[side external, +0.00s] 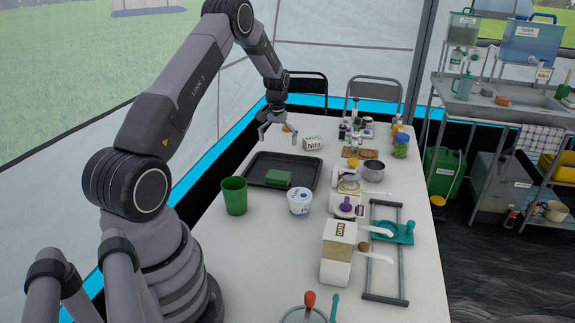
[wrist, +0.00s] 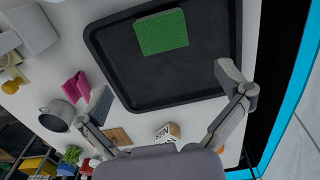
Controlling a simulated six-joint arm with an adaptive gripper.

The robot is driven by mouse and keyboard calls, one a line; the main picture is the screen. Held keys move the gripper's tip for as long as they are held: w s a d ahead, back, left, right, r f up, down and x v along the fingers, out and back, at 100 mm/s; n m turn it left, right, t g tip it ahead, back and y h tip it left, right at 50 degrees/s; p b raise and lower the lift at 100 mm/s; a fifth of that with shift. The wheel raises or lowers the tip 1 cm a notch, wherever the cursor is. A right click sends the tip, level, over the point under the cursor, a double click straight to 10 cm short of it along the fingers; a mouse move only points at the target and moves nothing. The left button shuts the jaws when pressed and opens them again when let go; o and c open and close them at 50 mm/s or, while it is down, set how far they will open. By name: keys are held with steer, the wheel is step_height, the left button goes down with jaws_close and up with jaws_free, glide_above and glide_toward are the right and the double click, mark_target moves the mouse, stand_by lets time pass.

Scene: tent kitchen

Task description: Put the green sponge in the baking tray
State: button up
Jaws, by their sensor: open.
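The green sponge (side external: 278,178) lies in the black baking tray (side external: 259,166), toward the tray's near right part in the side external view. In the wrist view the sponge (wrist: 162,32) rests on the floor of the tray (wrist: 115,55), close to the top edge of the picture. My gripper (side external: 279,138) is open and empty. It is above the table beyond the far edge of the tray, apart from the sponge. In the wrist view its two fingers (wrist: 163,85) are spread wide with nothing between them.
A green cup (side external: 234,196) and a white tub (side external: 299,202) stand near the tray's near side. A white box (side external: 313,143) lies past its far right corner. Jars, a pot (side external: 374,172) and a carton (side external: 338,252) crowd the right. The table's left front is clear.

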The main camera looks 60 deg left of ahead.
steer(key=d+r+m+t, duration=0.1)
steer(key=d+r, duration=0.3)
steer(key=r, duration=0.3)
steer(key=d+r+m, duration=0.1)
steer(key=d+r, duration=0.4)
steer(key=r, duration=0.2)
steer(key=s+d+r+m+t, duration=0.1)
steer(key=s+d+r, duration=0.3)
steer(key=d+r, duration=0.2)
steer(key=s+d+r+m+t, duration=0.1)
steer(key=s+d+r+m, duration=0.1)
steer(key=s+d+r, duration=0.3)
steer(key=s+d+r+m+t, duration=0.1)
steer(key=s+d+m, duration=0.1)
steer(key=s+d, duration=0.3)
steer(key=s+d+r+m+t, duration=0.1)
steer(key=s+d, duration=0.5)
steer(key=s, duration=0.6)
steer(key=shift+s+d+m+t, duration=0.25)
steer(key=shift+s+m+t, duration=0.1)
steer(key=shift+m, duration=0.15)
